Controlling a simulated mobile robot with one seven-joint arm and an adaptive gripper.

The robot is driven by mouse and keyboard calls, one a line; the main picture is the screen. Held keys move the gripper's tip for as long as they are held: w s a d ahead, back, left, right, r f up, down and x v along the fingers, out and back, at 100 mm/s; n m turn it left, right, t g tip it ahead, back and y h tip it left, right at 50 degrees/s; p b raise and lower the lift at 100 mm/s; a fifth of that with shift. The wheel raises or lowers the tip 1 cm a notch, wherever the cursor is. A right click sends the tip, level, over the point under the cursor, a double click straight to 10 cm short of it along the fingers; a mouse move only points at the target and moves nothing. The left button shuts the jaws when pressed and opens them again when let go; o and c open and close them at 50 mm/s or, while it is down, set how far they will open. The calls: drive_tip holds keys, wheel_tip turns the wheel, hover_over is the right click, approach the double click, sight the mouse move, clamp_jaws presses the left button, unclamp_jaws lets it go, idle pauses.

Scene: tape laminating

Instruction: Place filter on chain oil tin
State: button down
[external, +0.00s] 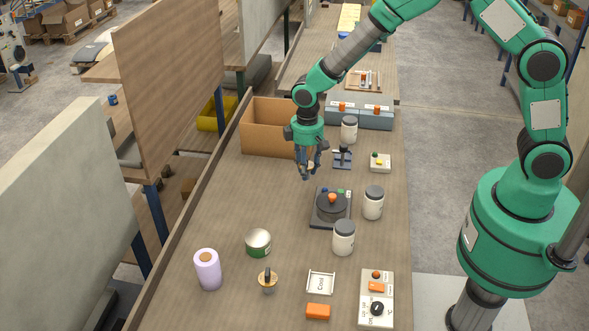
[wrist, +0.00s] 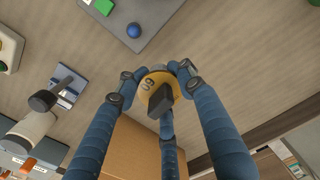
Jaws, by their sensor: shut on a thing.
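My gripper (external: 307,172) is shut on a round yellow disc with a dark block-shaped grip, seemingly the filter. In the wrist view, the blue fingers of my gripper (wrist: 155,80) close around the filter (wrist: 151,84), which bears a dark two-digit marking. In the external view the filter is mostly hidden by the fingers, held above the table. A squat green tin with a pale lid, seemingly the chain oil tin (external: 258,243), stands upright at the front left of the table, apart from my gripper. I cannot read its label.
An open cardboard box (external: 266,140) stands behind and left of my gripper. A dark turntable device (external: 331,208), white jars (external: 344,238), a purple roll (external: 207,270), a black-handled round piece (external: 268,281) and a control box (external: 376,300) stand on the table. Table left of the turntable is clear.

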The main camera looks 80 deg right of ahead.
drive_tip(key=s+a+r+p, duration=0.2)
drive_tip(key=s+a, duration=0.1)
drive_tip(key=a, duration=0.9)
drive_tip(key=s+a+r+m+p, duration=0.1)
drive_tip(key=s+a+r+p, duration=0.1)
drive_tip(key=a, duration=1)
drive_tip(key=shift+s+a+r, duration=0.15)
drive_tip(key=shift+s+r, duration=0.25)
drive_tip(key=shift+r, duration=0.1)
drive_tip(key=shift+w, duration=0.1)
hover_over(257, 238)
drive_tip(key=shift+f, duration=0.75)
drive_tip(key=shift+f, duration=1.75)
